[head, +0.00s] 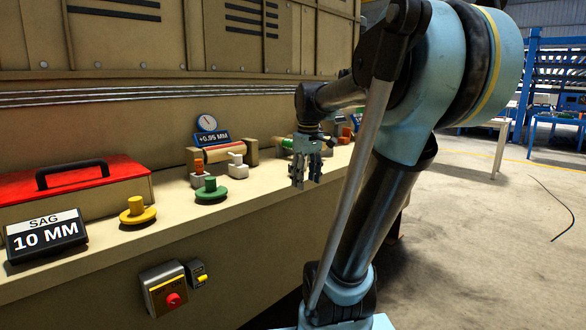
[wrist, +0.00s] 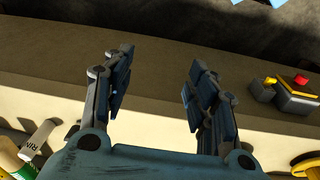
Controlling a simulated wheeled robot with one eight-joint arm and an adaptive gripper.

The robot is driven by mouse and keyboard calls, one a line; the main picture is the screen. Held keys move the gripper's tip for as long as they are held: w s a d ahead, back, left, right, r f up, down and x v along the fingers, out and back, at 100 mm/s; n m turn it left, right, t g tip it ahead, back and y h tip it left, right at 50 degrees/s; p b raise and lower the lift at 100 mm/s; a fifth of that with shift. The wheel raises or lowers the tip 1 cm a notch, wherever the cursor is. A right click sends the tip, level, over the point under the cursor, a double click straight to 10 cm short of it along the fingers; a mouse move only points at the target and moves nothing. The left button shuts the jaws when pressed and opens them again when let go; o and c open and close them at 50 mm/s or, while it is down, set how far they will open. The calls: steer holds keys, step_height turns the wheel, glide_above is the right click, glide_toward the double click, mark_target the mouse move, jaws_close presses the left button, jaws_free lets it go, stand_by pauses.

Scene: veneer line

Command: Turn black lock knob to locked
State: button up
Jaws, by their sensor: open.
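My gripper (head: 307,180) is open and empty, pointing down over the front edge of the tan ledge (head: 168,238) in the head view. In the wrist view, my gripper (wrist: 157,78) has its two fingers wide apart with only the ledge edge and its front face behind them. I cannot make out a black lock knob in either view. Part of the ledge's far right end is hidden behind my gripper and arm.
A yellow knob (head: 138,212) and a green knob (head: 211,190) stand on the ledge. A red-lidded box (head: 75,187), a "10 MM" sign (head: 45,236) and rollers (head: 222,153) are there too. A red-button box (head: 165,289) juts from the front. Floor at right is open.

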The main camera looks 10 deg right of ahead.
steer(key=w+r+n+g, duration=0.1)
steer(key=w+r+n, duration=0.4)
steer(key=w, duration=0.9)
steer(key=w+r+n, duration=0.4)
steer(key=w+r, duration=0.4)
steer(key=w, duration=0.5)
steer(key=shift+m, duration=0.3)
step_height(320, 180, down, 17)
steer(key=shift+w+d+r, duration=0.1)
steer(key=shift+d, duration=0.05)
steer(key=c, duration=1)
